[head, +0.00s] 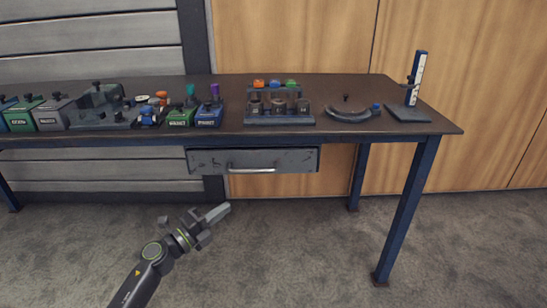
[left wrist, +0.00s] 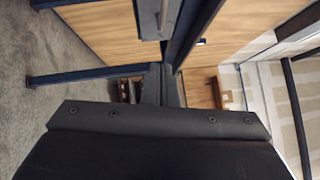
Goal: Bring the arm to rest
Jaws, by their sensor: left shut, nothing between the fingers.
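My left gripper (head: 217,214) is in the lower left of the head view, above the floor in front of the workbench. It is shut and empty. It is below the level of the bench top and apart from the bench. In the left wrist view, dark parts of my own gripper fill the lower half. My right gripper is not in view.
The dark workbench top (head: 350,87) holds several coloured tools and blocks, a rack (head: 279,104), a curved gauge (head: 352,112) and an upright scale (head: 417,78). Under it hangs a drawer (head: 252,160). A blue leg (head: 408,210) stands at the right. Carpet in front is clear.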

